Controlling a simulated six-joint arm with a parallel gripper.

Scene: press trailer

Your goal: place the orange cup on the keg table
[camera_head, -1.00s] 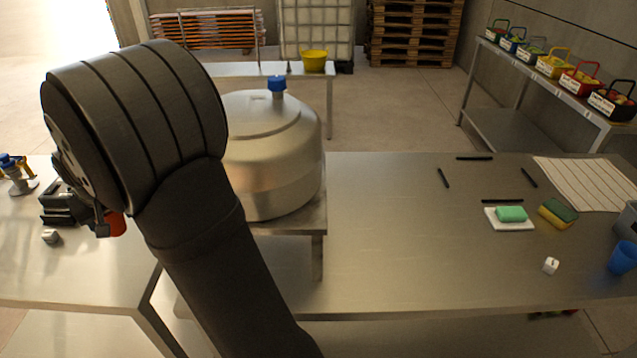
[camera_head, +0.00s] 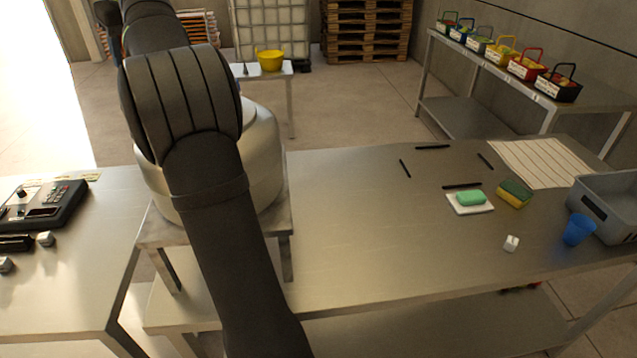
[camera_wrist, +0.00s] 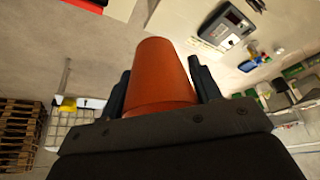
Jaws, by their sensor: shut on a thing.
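The orange cup (camera_wrist: 162,75) shows in the wrist view between the two dark fingers of my gripper (camera_wrist: 160,88). My gripper is shut on it and holds it up, clear of any surface that I can see. In the head view my arm hides the cup and the gripper. The keg (camera_head: 262,150) is a large silver vessel on a low metal stand (camera_head: 275,222), partly hidden behind my arm. I cannot tell which surface is the keg table; this stand carries the keg.
A steel table (camera_head: 350,240) holds a green soap on a white dish (camera_head: 470,202), a sponge (camera_head: 514,193), a blue cup (camera_head: 578,230) and a grey bin (camera_head: 605,210). Its middle is clear. A left table (camera_head: 80,260) holds a black device (camera_head: 42,205).

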